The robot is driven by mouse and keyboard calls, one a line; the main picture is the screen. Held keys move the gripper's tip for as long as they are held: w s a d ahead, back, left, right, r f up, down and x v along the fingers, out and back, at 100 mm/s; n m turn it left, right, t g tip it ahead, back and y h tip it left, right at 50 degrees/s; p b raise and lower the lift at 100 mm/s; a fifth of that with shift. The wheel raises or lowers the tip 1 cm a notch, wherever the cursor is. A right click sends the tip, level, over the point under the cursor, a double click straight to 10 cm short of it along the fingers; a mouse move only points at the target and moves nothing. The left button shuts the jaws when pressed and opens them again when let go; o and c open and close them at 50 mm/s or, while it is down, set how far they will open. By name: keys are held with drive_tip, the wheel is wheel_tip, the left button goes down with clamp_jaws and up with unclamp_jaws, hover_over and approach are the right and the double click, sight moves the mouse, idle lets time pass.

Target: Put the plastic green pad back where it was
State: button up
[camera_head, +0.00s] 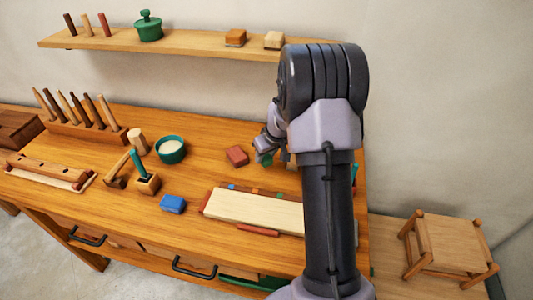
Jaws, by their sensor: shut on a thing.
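My gripper (266,150) is above the right part of the workbench (205,178), partly hidden behind my arm. It is shut on a small green thing, which looks like the green pad (264,158); only a small part of the pad shows below the fingers. The gripper is just right of a red block (237,156). I cannot tell whether the pad touches the bench top.
A blue block (172,204) and a pale board (252,208) lie at the front. A shelf (190,42) hangs above. A stool (448,245) stands right.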

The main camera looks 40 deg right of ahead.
sight(267, 155)
drive_tip(key=w, duration=0.1)
drive_tip(key=d, duration=0.1)
drive_tip(key=w+d, duration=0.1)
drive_tip(key=shift+w+d+f, duration=0.15)
drive_tip(key=shift+w+f, duration=0.1)
drive_tip(key=shift+w, duration=0.1)
drive_tip(key=shift+w+d+f, duration=0.15)
drive_tip(key=shift+f, duration=0.05)
drive_tip(key=shift+f+b, duration=1)
drive_tip(key=shift+f, duration=0.7)
drive_tip(key=o, duration=1.2)
